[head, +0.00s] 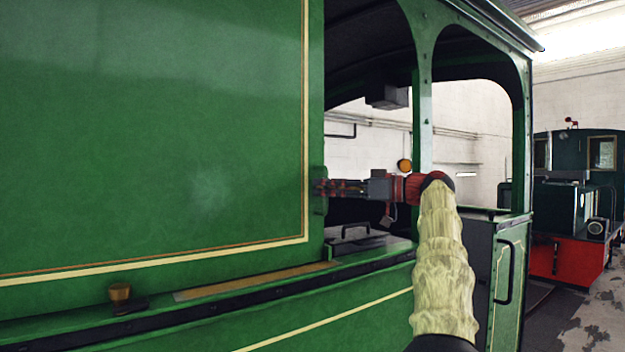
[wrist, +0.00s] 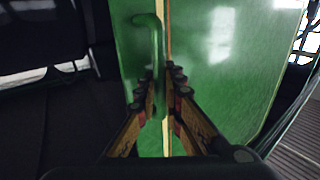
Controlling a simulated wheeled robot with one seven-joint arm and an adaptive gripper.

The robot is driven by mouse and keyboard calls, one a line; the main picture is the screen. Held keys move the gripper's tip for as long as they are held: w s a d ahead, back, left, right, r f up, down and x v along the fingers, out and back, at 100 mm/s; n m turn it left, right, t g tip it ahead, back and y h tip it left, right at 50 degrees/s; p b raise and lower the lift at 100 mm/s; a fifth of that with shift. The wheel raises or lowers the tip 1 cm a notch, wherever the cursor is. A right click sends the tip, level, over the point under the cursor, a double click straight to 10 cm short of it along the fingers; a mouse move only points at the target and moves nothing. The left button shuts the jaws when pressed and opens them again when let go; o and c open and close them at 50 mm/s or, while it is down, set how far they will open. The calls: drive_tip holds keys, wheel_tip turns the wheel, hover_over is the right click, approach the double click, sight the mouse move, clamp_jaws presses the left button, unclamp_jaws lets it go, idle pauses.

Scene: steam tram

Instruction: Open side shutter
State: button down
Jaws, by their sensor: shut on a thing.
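The side shutter (head: 170,130) is a large flat green panel with cream and orange lining, filling the left of the head view. Its right edge borders an open gap into the cab. A green handle (head: 318,172) sits at that edge. In the wrist view, the handle (wrist: 150,35) is a curved green bar on the shutter (wrist: 220,75). My gripper (head: 322,187) reaches the handle from the right. In the wrist view, my gripper (wrist: 162,78) is closed at the handle's lower part, and its fingers hide the exact contact.
A green cab post (head: 423,110) stands behind my arm. A cab door (head: 505,280) with a black handrail is to the right. Another green and red locomotive (head: 580,215) stands farther right.

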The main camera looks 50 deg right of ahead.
drive_tip(key=shift+s+d, duration=0.1)
drive_tip(key=shift+d, duration=0.1)
drive_tip(key=c, duration=2)
unclamp_jaws()
drive_tip(key=shift+o, duration=0.2)
drive_tip(key=v, duration=1.2)
